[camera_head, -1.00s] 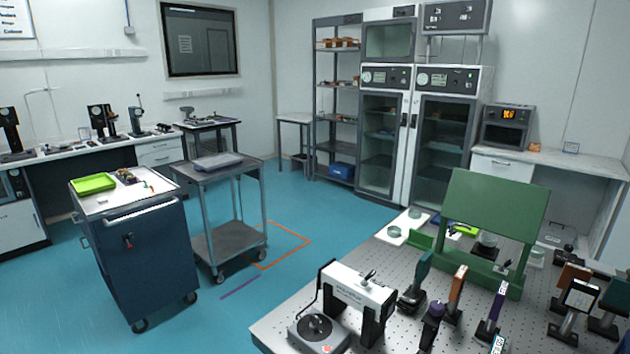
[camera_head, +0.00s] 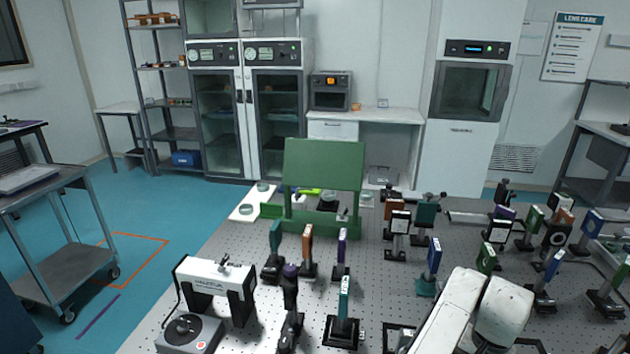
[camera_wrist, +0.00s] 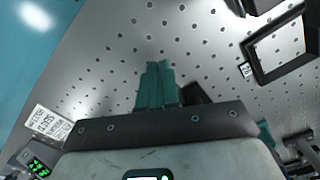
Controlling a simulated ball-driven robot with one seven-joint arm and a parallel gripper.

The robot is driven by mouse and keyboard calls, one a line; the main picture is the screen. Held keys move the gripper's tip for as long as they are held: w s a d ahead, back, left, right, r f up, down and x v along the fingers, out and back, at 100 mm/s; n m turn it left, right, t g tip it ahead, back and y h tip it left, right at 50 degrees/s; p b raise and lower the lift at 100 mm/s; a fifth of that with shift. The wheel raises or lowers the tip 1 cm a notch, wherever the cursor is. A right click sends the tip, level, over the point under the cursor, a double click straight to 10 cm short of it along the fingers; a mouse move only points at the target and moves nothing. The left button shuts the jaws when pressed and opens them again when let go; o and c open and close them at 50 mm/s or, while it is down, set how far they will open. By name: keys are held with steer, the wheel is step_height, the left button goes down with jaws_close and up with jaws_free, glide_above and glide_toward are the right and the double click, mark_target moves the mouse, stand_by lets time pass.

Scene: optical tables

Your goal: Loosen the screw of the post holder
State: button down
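Several post-mounted parts stand on black bases on the perforated optical table (camera_head: 225,250). They include a teal one (camera_head: 275,238), a brown one (camera_head: 308,242), a purple one (camera_head: 342,242), a teal-labelled one (camera_head: 344,298) and a blue one (camera_head: 434,256). I cannot tell which is the post holder of the task, and no screw can be made out. In the wrist view my gripper (camera_wrist: 157,68) shows two teal fingers side by side, shut, with nothing seen between them, over the hole-patterned table top.
A green upright panel (camera_head: 322,178) stands at the table's back. A white bridge-shaped instrument (camera_head: 215,278) and a grey round-topped device (camera_head: 188,334) stand at the front left. More mounts crowd the right side. A grey cart (camera_head: 75,268) stands on the floor left.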

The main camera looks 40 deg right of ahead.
steer(key=shift+w+d+p, duration=0.1)
steer(key=shift+w+p, duration=0.2)
steer(key=shift+w, duration=0.1)
steer(key=shift+a+r, duration=0.1)
steer(key=shift+a, duration=0.2)
step_height(320, 180, up, 6)
steer(key=p, duration=0.5)
steer(key=shift+a, duration=0.1)
